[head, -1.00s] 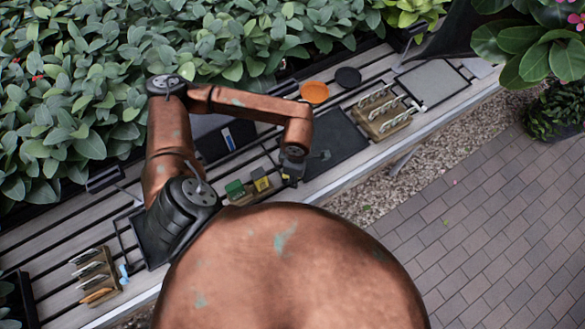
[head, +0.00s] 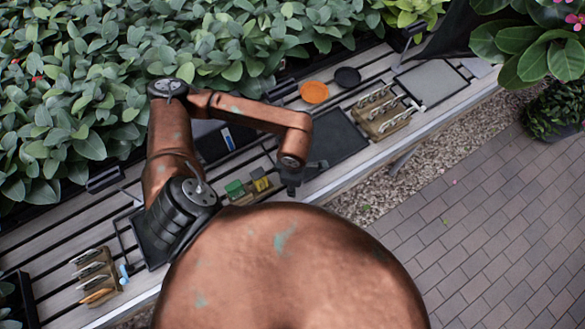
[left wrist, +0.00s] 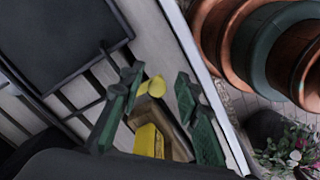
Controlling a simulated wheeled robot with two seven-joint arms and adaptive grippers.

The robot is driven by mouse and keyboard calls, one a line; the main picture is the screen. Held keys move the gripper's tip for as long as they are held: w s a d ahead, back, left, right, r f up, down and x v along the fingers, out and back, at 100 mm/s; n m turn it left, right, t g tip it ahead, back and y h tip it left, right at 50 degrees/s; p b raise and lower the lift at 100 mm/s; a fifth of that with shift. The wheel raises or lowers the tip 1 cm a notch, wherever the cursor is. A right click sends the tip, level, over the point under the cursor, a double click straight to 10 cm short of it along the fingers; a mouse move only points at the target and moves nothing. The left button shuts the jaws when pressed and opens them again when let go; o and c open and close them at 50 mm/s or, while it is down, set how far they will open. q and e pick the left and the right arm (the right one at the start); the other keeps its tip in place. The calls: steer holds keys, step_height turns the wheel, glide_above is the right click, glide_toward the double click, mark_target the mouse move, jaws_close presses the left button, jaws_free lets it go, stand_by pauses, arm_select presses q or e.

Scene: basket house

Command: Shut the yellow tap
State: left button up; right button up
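The yellow tap has a yellow block (head: 262,184) in a tan holder on the slatted bench in the head view. The block also shows in the left wrist view (left wrist: 149,142), with a rounded yellow piece (left wrist: 157,92) beyond it. My left gripper (head: 290,184) is just right of the block in the head view, low over the bench. In the left wrist view its two green fingers (left wrist: 157,82) are apart, with the rounded yellow piece between them, and I see no clear contact. In the head view the gripper hides this piece. My right gripper is not in view.
A green block (head: 235,188) stands left of the yellow one. A dark tray (head: 335,143) lies beside my gripper. A tan rack (head: 383,112), an orange disc (head: 314,92) and a black disc (head: 347,77) are farther right. Another rack (head: 95,275) stands at lower left. Dense leaves border the bench.

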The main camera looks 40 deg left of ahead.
arm_select(q)
steer(key=shift+w+a, duration=0.1)
steer(key=shift+w, duration=0.05)
steer(key=shift+r+p, duration=1.85)
steer(key=shift+r, duration=1.7)
steer(key=shift+f, duration=0.1)
